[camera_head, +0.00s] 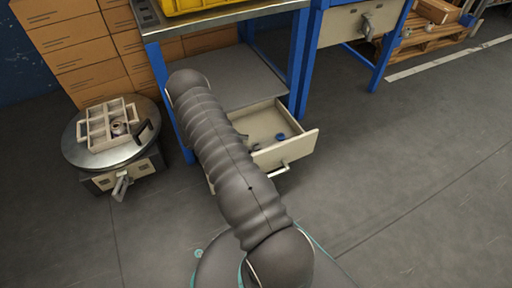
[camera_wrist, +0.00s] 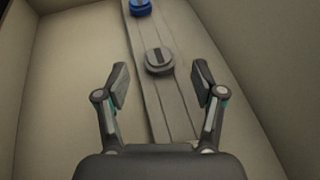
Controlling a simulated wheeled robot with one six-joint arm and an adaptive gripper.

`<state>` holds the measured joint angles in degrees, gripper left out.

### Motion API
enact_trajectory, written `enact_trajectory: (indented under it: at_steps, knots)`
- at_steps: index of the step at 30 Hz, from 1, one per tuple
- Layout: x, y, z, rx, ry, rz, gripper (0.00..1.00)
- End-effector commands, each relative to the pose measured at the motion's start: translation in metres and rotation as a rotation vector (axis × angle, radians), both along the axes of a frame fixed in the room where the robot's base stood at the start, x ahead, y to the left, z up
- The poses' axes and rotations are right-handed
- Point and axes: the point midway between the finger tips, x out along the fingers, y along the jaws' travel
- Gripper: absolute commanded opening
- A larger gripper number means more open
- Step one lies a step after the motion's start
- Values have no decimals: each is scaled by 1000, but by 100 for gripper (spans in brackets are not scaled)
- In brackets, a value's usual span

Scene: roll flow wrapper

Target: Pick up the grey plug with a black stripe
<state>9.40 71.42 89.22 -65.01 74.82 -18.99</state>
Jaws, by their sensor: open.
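The grey plug with a black stripe (camera_wrist: 159,60) sits on a long grey strip (camera_wrist: 150,100) inside the drawer. In the wrist view it lies ahead of my gripper (camera_wrist: 161,82), near the line midway between the two fingers. My gripper is open and empty, with a finger on each side of the strip. A blue plug (camera_wrist: 141,7) sits farther along the same strip, at the top edge of the wrist view. In the head view the open drawer (camera_head: 306,146) is partly hidden by my arm, and the grey plug cannot be made out clearly there.
The drawer's walls (camera_wrist: 232,52) enclose the strip on both sides. The drawer hangs under a blue-legged workbench (camera_head: 300,70). A round metal stand (camera_head: 75,150) holding a divided tray (camera_head: 98,143) is at the left. Floor at the right is clear.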

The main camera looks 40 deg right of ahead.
Motion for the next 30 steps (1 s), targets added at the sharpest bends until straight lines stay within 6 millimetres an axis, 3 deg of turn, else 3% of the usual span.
enact_trajectory:
  at_steps: [6,14,20,30]
  knots:
    - [-13,-25,-13,2,1,-2,68]
    - [-14,-28,-14,1,0,-1,68]
    - [-14,-28,-14,1,0,0,28]
    - [-14,-28,-13,1,0,-1,25]
